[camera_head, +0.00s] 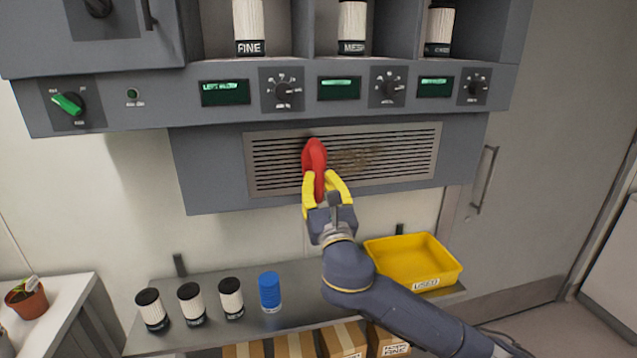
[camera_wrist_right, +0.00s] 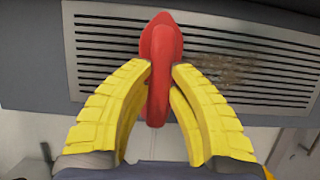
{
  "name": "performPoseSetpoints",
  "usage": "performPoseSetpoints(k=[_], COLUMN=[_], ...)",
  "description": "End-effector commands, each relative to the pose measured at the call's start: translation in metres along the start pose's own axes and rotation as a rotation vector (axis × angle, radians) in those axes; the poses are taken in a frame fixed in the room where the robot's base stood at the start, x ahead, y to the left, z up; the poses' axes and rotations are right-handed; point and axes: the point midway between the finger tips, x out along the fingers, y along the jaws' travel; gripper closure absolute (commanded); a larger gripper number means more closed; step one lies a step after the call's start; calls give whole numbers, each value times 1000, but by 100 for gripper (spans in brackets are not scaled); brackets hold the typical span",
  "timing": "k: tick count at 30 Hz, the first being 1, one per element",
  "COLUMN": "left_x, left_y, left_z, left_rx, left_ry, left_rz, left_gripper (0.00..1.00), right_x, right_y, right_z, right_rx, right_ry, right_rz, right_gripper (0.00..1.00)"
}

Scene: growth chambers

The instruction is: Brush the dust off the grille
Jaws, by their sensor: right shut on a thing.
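The grille (camera_head: 275,165) is a wide slatted metal panel on the front of the grey unit. A patch of brown dust (camera_head: 358,160) lies on its middle, right of the brush; the dust also shows in the right wrist view (camera_wrist_right: 222,70). My right gripper (camera_head: 325,190) has yellow fingers and is shut on a red brush (camera_head: 314,155). The brush is upright in front of the grille, left of the dust. It also shows in the right wrist view (camera_wrist_right: 158,55). I cannot tell whether it touches the slats. My left gripper is not in view.
Below, a grey shelf (camera_head: 250,322) bears several black-capped filters, a blue cylinder (camera_head: 270,291) and a yellow tray (camera_head: 412,262) marked USED. Control knobs and small displays (camera_head: 225,93) line the panel above the grille. A door handle (camera_head: 484,180) is at right.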

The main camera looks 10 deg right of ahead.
Motion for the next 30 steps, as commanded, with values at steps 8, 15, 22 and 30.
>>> performPoseSetpoints(k=[8,15,22,30], left_x=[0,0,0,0], left_y=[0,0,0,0], left_z=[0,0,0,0], left_rx=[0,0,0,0], left_ry=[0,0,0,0], left_rz=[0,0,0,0], left_gripper=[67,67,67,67], right_x=[-1,-2,-1,0], right_y=[-18,-32,-38,-57], right_z=[0,1,0,0], right_rx=[-2,-1,-1,-1], right_ry=[0,0,0,0], right_rz=[-1,0,-1,-1], right_gripper=[100,100,100,100])
